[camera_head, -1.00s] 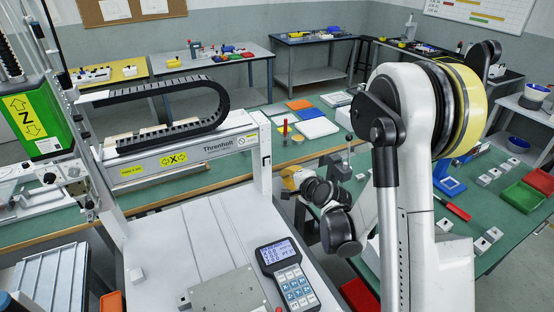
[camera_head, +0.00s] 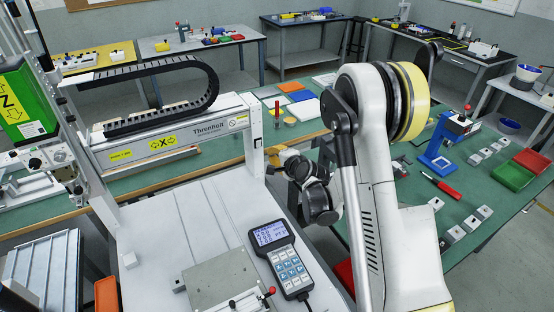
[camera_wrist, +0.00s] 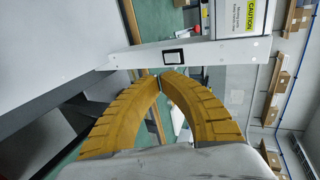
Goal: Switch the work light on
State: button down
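A small black rocker switch with a pale face (camera_wrist: 173,58) sits on the white gantry end post in the wrist view. The post (camera_head: 252,140) stands at the right end of the gantry beam in the head view, where I cannot make out the switch. My gripper (camera_wrist: 160,77) has two curved yellow fingers whose tips meet with nothing visible between them. The tips appear just below the switch in the wrist picture; I cannot tell the distance. In the head view my gripper (camera_head: 277,156) is just right of the post, partly hidden by my wrist. No lamp is identifiable.
The gantry beam (camera_head: 205,134) crosses left of my arm. A handheld keypad (camera_head: 282,262) and grey plate (camera_head: 222,276) lie on the machine bed. A green bench (camera_head: 405,172) with a blue stand (camera_head: 438,150) and red-handled tool (camera_head: 440,186) is at right.

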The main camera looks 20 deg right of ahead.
aim_at(260, 140)
jog(key=x, duration=0.3)
jog(key=r+b+x, duration=0.1)
jog(key=x, duration=0.2)
jog(key=shift+w+b, duration=0.3)
jog(key=shift+w+a+r, duration=0.15)
jog(key=shift+w, duration=0.55)
jog(key=shift+r, duration=0.1)
jog(key=shift+w+a+r+g+p, duration=0.2)
jog(key=shift+w+r+g+p, duration=0.25)
jog(key=shift+g+p, duration=0.3)
jog(key=shift+f, duration=0.3)
jog(key=shift+r, duration=0.8)
